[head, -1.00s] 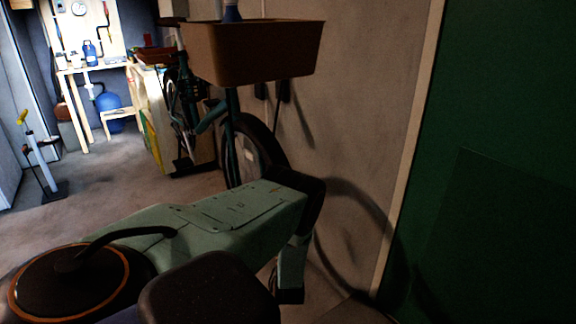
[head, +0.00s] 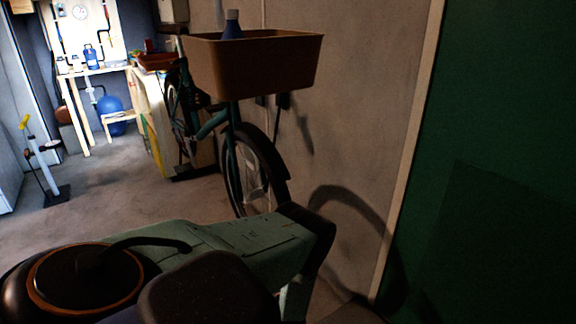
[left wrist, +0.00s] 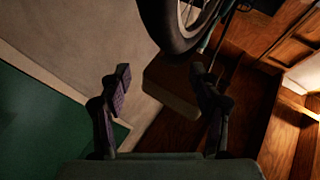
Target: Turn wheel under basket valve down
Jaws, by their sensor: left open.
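A teal bicycle stands by the wall. Its front wheel (head: 270,165) is under a brown basket (head: 265,65). A pale patch shows among the spokes, but I cannot make out the valve. The dark tyre of a wheel (left wrist: 178,40) also shows at the top of the left wrist view. My left gripper (left wrist: 160,72) is open and empty, with its two fingers spread below and apart from the tyre in that picture. In the head view the left gripper does not show. My right gripper is in neither view.
A blue-capped bottle (head: 232,24) stands in the basket. A floor pump (head: 42,170) is at the left. A workbench (head: 90,72) and blue ball (head: 112,112) are at the back. A green panel (head: 500,150) fills the right. The floor (head: 130,190) between is clear.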

